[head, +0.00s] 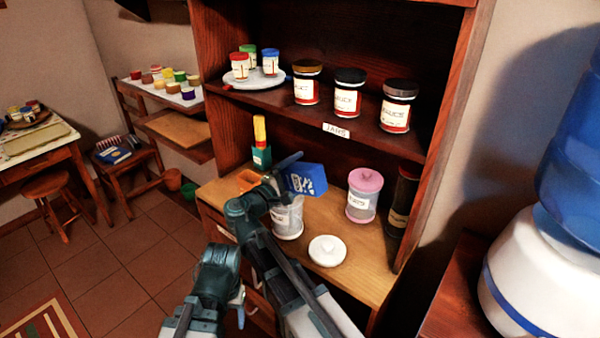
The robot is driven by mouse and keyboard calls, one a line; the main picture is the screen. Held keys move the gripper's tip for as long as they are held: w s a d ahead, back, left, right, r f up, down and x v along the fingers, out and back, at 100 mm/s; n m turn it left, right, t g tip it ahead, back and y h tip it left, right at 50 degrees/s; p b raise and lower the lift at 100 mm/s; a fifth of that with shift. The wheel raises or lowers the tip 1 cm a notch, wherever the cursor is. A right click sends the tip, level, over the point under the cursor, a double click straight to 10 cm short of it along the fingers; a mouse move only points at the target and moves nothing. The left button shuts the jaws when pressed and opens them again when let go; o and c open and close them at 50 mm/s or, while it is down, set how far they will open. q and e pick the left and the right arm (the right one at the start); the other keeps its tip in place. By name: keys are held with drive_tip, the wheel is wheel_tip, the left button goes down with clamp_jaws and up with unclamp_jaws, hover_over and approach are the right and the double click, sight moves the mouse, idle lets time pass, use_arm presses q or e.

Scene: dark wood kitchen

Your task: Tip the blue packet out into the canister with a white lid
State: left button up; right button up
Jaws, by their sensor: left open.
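The blue packet (308,180) is tipped on its side in the air, just above and behind the lidless clear canister (288,222) on the counter. My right gripper (284,176) is shut on the packet at its left end; the fingers partly overlap it. I cannot see whether anything is pouring. The canister has a pale label, and my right wrist hides part of its left side. The white lid (327,251) lies flat on the counter, right of the canister. My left gripper (239,303) is open and empty, low in front of the counter.
A pink-lidded jar (363,195) and a dark tall container (402,203) stand right of the packet. A green and yellow item (260,143) and an orange tray (249,181) are at the left. The shelf (330,121) with sauce jars hangs above.

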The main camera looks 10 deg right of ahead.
idle(0.3)
drive_tip(key=shift+w+a+r+n, duration=0.15)
drive_tip(key=shift+w+n, duration=0.1)
drive_tip(key=shift+n, duration=0.65)
drive_tip(key=shift+w+a+r+n, duration=0.15)
drive_tip(key=shift+w+a+n, duration=0.05)
drive_tip(key=shift+n, duration=0.7)
idle(2.3)
drive_tip(key=m, duration=0.3)
drive_tip(key=s+d+m, duration=0.1)
drive_tip(key=m, duration=0.3)
drive_tip(key=s+m, duration=0.1)
drive_tip(key=m, duration=0.2)
drive_tip(key=shift+d, duration=0.3)
drive_tip(key=shift+m+p, duration=0.3)
